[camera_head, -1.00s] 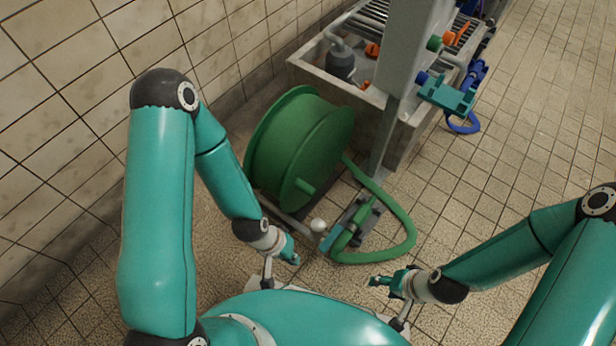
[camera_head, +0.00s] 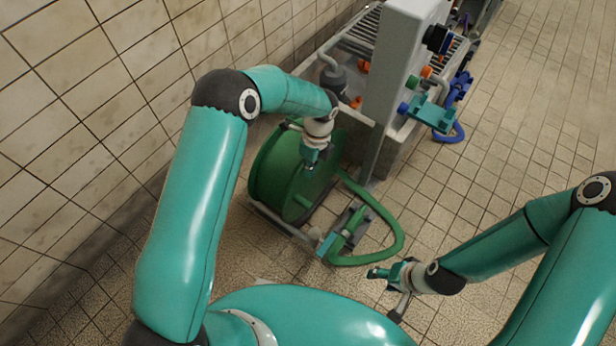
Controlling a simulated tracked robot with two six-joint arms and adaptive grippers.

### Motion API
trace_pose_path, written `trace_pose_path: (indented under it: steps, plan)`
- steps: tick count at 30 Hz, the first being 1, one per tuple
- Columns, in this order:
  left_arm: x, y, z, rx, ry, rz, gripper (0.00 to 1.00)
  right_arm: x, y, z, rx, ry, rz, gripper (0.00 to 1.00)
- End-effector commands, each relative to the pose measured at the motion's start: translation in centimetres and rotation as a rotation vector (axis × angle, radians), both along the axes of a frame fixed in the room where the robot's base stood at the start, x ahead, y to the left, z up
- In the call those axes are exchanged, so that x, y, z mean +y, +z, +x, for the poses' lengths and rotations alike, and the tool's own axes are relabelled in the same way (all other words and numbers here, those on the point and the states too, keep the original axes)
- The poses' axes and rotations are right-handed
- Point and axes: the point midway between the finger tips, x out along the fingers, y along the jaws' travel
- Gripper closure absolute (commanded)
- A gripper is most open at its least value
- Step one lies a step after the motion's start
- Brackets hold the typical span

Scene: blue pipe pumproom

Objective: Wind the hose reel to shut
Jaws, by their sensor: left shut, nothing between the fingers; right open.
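The green hose reel (camera_head: 268,178) stands on the floor beside the tiled wall, left of the grey post. Its green handle (camera_head: 303,200) sticks out low on the near side. The green hose (camera_head: 392,222) loops out to the right on the floor and back to a nozzle in a small holder (camera_head: 345,232). My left gripper (camera_head: 311,166) is shut and empty, pointing down in front of the reel's upper right part. I cannot tell whether it touches the reel. My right gripper (camera_head: 374,273) is open and empty, low on the right, apart from the hose.
A grey post with a panel (camera_head: 392,70) rises behind the reel, with a teal bracket (camera_head: 430,112) and a blue hose (camera_head: 452,133). A concrete basin (camera_head: 402,150) stands behind it. The tiled wall is close on the left. The floor on the right is clear.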

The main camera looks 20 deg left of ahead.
Motion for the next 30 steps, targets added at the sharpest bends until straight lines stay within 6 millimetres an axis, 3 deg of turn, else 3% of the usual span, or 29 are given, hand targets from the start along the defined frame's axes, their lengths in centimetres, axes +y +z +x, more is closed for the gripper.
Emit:
trace_pose_path:
  steps: [12, 18, 24, 30]
  plan:
    - [0.5, -8.1, -1.5, 0.004, 0.004, -0.001, 1.0, 0.0, -1.3, 0.0, 0.0, 0.0, 0.0, 0.46]
    - [0.7, -11.2, -2.1, 0.001, 0.005, -0.002, 1.0, 0.0, -1.8, 0.0, 0.0, 0.0, 0.0, 0.46]
    - [0.8, -12.6, -2.3, -0.001, 0.007, -0.002, 1.0, 0.0, -1.9, 0.0, 0.0, 0.0, 0.0, 0.46]
    - [0.9, -12.7, -2.3, -0.001, 0.008, -0.002, 1.0, 0.0, -1.9, 0.0, 0.0, 0.0, 0.0, 0.46]
